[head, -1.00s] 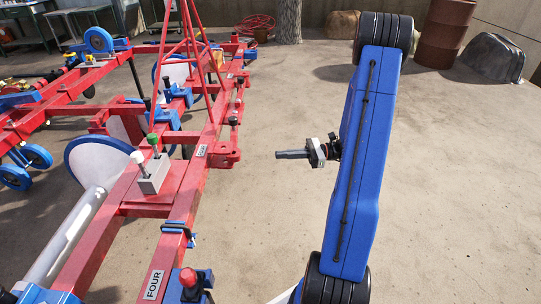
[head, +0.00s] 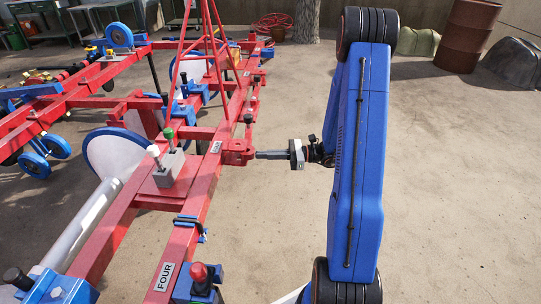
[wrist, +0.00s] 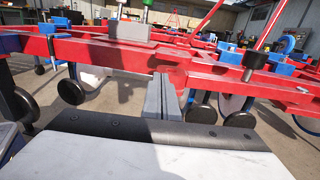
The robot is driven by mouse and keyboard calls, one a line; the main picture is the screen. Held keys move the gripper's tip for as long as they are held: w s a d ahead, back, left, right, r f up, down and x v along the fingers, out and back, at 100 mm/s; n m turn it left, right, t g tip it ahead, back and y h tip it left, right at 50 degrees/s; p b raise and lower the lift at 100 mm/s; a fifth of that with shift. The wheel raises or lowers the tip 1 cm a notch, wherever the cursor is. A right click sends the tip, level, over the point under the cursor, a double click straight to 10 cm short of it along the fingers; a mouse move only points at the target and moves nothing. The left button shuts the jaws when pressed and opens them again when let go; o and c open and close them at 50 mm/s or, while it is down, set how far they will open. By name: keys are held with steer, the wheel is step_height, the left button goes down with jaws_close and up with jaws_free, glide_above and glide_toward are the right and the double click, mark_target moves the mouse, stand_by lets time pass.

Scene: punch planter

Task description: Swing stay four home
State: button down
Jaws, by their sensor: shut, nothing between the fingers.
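The red planter frame (head: 188,210) runs from the lower left to the back in the head view. A label reading FOUR (head: 165,276) is on its near part, beside a blue block with a red knob (head: 200,278). I cannot tell which part is stay four. My gripper (head: 258,155) is shut and empty, with its tips at a red bracket (head: 237,147) on the frame's right side. In the wrist view the grey fingers (wrist: 162,88) point at the red bracket (wrist: 168,58); I cannot tell whether they touch.
A grey block with green and white levers (head: 169,167) sits on the frame. A black knob (head: 248,119) stands above the bracket, and it also shows in the wrist view (wrist: 255,60). The concrete floor (head: 445,190) on the right is clear.

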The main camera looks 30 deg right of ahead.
mark_target(253, 155)
steer(key=shift+a, duration=0.15)
steer(key=shift+x, duration=2)
steer(key=shift+s+a, duration=0.15)
steer(key=s+v, duration=0.1)
steer(key=v, duration=1.3)
steer(key=shift+s+a, duration=0.25)
steer(key=shift+s, duration=0.1)
